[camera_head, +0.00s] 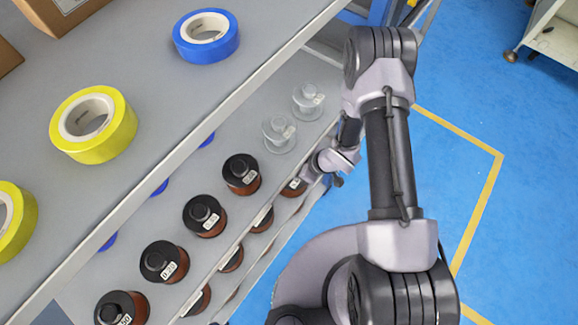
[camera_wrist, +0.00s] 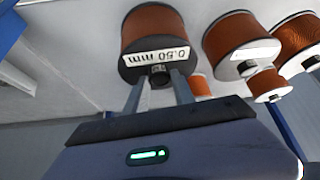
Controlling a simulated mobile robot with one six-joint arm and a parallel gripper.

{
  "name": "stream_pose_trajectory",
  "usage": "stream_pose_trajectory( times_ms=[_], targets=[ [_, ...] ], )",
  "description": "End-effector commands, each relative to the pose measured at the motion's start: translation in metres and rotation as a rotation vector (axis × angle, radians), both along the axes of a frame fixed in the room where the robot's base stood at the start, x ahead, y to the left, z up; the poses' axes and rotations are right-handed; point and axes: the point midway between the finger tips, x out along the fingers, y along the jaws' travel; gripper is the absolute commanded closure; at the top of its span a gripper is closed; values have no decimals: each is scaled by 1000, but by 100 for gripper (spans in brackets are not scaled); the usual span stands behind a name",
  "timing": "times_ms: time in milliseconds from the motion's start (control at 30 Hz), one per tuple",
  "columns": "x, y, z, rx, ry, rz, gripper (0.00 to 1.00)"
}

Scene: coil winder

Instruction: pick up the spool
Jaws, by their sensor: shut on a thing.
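The spool (camera_wrist: 153,30) in my gripper is wound with copper-coloured wire and has a dark end flange with a white label reading 0.50 mm, upside down in the wrist view. My gripper (camera_wrist: 158,79) is shut on the small dark knob in the middle of that flange, one finger on each side. In the head view my gripper (camera_head: 307,176) reaches into the lower shelf level, beside a partly hidden copper spool (camera_head: 293,187). The wrist hides part of this spool. I cannot tell whether the held spool still touches the shelf.
Several copper spools (camera_head: 205,216) stand in a row on the shelf above, with two clear empty spools (camera_head: 279,133) at its far end. In the wrist view another copper spool (camera_wrist: 228,38) is close at right. Yellow (camera_head: 115,133) and blue tape rolls (camera_head: 222,46) lie on the top shelf.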

Motion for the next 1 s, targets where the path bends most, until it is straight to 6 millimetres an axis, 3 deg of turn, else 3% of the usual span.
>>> stream_pose_trajectory(
  times_ms=[500, 700, 1000],
  targets=[
    [-56, -112, 3, 2, -1, -4, 100],
    [-67, -134, 2, 1, -2, -1, 100],
    [-70, -140, 1, 1, -2, 2, 100]
  ],
)
